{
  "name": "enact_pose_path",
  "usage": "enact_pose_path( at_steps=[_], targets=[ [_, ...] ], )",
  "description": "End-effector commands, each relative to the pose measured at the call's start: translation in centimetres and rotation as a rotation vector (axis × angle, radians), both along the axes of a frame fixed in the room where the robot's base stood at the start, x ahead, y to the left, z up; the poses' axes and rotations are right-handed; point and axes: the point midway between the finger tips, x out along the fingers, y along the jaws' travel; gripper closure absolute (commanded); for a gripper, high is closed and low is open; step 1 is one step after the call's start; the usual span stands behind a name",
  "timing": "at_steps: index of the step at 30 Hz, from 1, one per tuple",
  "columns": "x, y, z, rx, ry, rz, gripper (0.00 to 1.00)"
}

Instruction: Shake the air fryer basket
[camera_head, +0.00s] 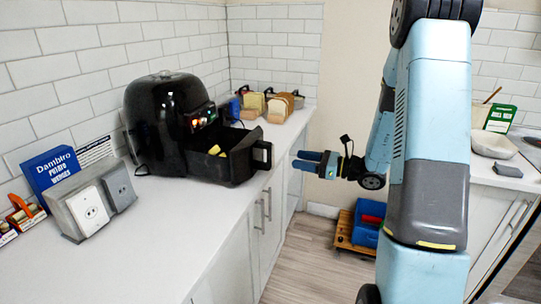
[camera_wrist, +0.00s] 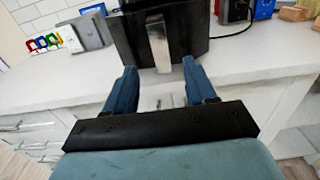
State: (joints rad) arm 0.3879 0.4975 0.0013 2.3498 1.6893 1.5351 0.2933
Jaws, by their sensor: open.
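The black air fryer (camera_head: 160,115) stands on the white counter against the tiled wall. Its basket (camera_head: 225,155) is pulled out to the right, with yellow pieces inside and a handle (camera_head: 262,155) at its front. In the wrist view the basket (camera_wrist: 190,35) is ahead, its handle (camera_wrist: 158,45) upright between the finger lines. My gripper (camera_head: 312,161) is open and empty, right of the handle and apart from it in the head view. Its two blue fingers also show in the wrist view (camera_wrist: 158,88), pointing at the handle.
A grey socket block (camera_head: 90,205) and a blue box (camera_head: 52,172) stand on the counter at left. Bread slices in racks (camera_head: 265,105) stand behind the fryer. The front of the counter (camera_head: 165,245) is clear.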

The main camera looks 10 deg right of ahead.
Motion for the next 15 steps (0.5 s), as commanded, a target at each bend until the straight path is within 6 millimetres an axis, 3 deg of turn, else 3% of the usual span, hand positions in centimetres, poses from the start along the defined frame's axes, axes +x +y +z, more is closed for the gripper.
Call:
enact_pose_path(
  at_steps=[15],
  targets=[
    [4.2,7.8,0.0,-0.001,-0.002,0.005,0.45]
  ],
)
